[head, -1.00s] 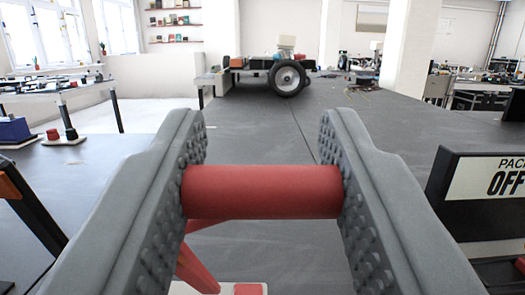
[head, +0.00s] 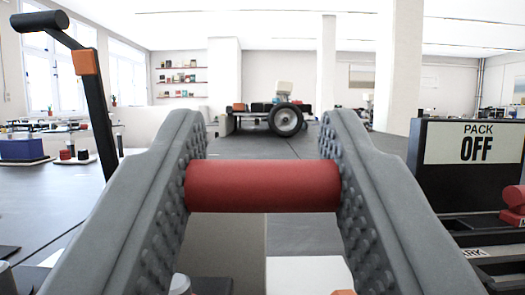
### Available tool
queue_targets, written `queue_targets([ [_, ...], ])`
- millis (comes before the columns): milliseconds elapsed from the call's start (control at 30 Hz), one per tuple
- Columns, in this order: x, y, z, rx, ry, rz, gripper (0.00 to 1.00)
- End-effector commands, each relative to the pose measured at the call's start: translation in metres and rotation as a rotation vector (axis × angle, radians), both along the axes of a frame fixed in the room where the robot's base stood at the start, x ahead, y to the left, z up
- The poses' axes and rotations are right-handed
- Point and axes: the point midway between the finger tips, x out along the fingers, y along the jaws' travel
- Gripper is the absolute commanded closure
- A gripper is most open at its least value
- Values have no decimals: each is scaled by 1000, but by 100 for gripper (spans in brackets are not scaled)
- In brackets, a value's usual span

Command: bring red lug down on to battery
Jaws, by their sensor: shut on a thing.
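My gripper (head: 263,165) is shut on the red lug (head: 263,187), of which a smooth red cylindrical bar shows. The bar lies level across the gap, its ends against the studded inner faces of both fingers. A white block (head: 306,274) and the top of a round grey post (head: 180,284) show low between the fingers. I cannot tell whether these belong to the battery, or whether the lug touches anything.
A black lever with an orange band (head: 87,62) stands tall at left. A black PACK OFF sign (head: 472,150) stands at right, with a red part (head: 513,205) beside it. A wheel (head: 286,120) stands far ahead. The dark deck ahead is largely clear.

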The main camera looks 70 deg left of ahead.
Motion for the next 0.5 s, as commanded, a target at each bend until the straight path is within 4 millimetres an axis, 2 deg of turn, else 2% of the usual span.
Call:
queue_targets([
  [200,-1,-5,-20,-2,3,0,100],
  [500,-2,-7,-31,-3,3,0,100],
])
